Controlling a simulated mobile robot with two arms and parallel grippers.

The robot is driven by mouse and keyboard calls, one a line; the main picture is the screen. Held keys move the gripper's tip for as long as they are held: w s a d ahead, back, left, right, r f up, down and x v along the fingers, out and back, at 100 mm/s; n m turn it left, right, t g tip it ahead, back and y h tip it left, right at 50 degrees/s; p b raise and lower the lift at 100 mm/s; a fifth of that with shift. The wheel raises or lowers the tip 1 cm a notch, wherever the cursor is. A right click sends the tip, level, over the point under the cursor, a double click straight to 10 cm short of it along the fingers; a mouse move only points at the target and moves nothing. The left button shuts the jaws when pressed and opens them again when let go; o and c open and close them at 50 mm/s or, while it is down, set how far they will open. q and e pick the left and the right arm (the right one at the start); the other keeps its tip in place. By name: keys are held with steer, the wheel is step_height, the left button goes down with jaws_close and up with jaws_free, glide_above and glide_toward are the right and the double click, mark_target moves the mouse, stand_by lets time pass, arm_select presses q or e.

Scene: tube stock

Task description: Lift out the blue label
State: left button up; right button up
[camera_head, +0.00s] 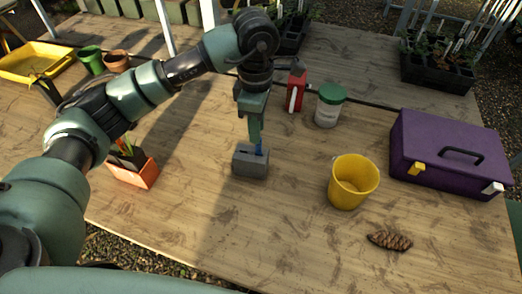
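The blue label (259,150) stands upright in a small grey block (250,168) on the wooden table. Only a short strip of it shows; its lower part is hidden in the block. My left gripper (255,138) points straight down over the block, with its fingertips at the label's top. The fingers overlap in this view, so I cannot tell whether they are closed on the label or around it with a gap. My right gripper is out of view.
A yellow bucket (353,184), a pine cone (390,241) and a purple toolbox (447,164) are to the right. A green-lidded jar (329,107) and a red-and-white item (295,92) stand behind. An orange planter (145,176) is left. The table front is clear.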

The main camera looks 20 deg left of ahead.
mark_target(259, 145)
arm_select(q)
step_height(259, 145, down, 3)
steer(key=shift+r+p, duration=0.2)
steer(key=shift+p, duration=0.3)
steer(key=f, duration=0.1)
steer(key=f+p, duration=0.1)
steer(key=f, duration=0.2)
steer(key=shift+w+d+f+p, duration=0.1)
steer(key=shift+w+f+p, duration=0.15)
steer(key=shift+w+p, duration=0.1)
steer(key=shift+f, duration=0.25)
jaws_close()
